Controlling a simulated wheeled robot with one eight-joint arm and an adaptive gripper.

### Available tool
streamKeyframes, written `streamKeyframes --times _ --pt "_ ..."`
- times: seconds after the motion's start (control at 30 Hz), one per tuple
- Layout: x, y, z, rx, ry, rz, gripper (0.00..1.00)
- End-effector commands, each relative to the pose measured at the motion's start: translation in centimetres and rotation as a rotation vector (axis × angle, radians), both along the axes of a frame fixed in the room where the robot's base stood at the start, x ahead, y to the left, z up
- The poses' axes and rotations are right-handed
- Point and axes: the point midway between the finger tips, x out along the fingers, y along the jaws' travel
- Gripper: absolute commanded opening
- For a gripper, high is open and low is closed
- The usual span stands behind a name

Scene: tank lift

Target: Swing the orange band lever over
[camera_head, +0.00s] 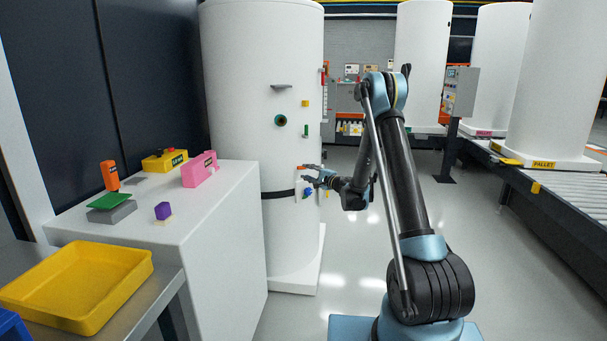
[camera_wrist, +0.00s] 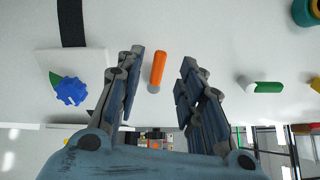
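The orange band lever (camera_head: 307,167) is on the front of the large white tank (camera_head: 240,90), above the black band (camera_head: 277,194). In the wrist view the orange lever (camera_wrist: 158,68) lies lengthwise between the two fingers, with a grey piece at its near end. My gripper (camera_head: 309,177) is at the tank beside the lever. In the wrist view my gripper (camera_wrist: 163,57) is open, with a visible gap on both sides of the lever. The black band (camera_wrist: 72,22) ends at a white plate (camera_wrist: 92,60) with a blue knob (camera_wrist: 71,91) to the left.
A green-and-white fitting (camera_wrist: 265,87) sits right of the fingers. A white cabinet (camera_head: 225,230) with small coloured items and a yellow tray (camera_head: 80,318) stand left. A conveyor (camera_head: 570,200) runs along the right. The floor (camera_head: 345,235) between is clear.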

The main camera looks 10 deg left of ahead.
Motion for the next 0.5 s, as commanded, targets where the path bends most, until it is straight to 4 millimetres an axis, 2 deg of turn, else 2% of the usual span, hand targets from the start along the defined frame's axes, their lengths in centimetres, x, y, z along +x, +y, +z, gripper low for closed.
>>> streamKeyframes --times 0.1,0.23,0.5 --pt "-1.5 -1.8 0.0 -0.001 0.0 -0.003 0.35" --pt "-2.7 -3.2 -0.1 0.0 0.0 -0.002 0.35" --pt "-3.9 -4.3 -0.1 -0.001 0.001 0.0 0.35"
